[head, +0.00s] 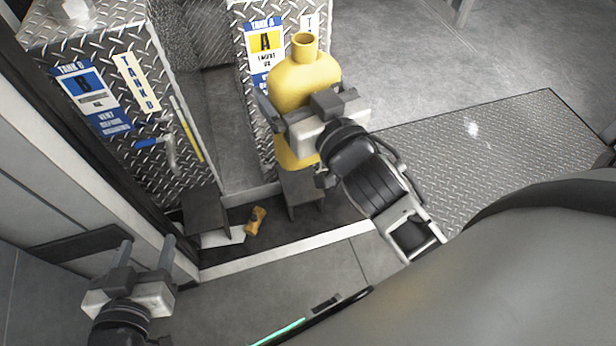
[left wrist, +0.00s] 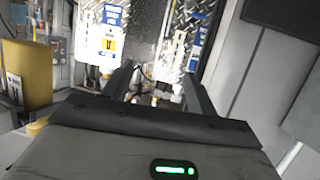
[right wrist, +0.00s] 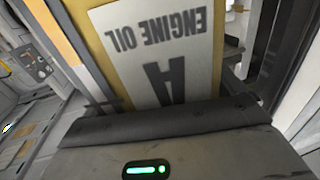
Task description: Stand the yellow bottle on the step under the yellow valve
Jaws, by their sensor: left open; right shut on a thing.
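The yellow bottle (head: 305,75) is in my right gripper (head: 303,112), which is shut around its body. It looks roughly upright, neck up. Its "ENGINE OIL A" label (right wrist: 160,45) fills the right wrist view, upside down there. A dark step (head: 302,187) at the foot of the tank A panel shows just below the bottle's base; I cannot tell whether they touch. The yellow valve is not visible in the head view; the bottle and gripper cover part of that panel. My left gripper (head: 146,254) is open and empty at the lower left, away from the bottle.
The tank B panel (head: 125,95) with a blue-handled valve (head: 150,142) stands to the left, with another dark step (head: 205,211) below. A small yellow object (head: 255,221) lies between the steps. A pale ledge (head: 290,241) runs in front. Diamond plate (head: 490,150) lies right.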

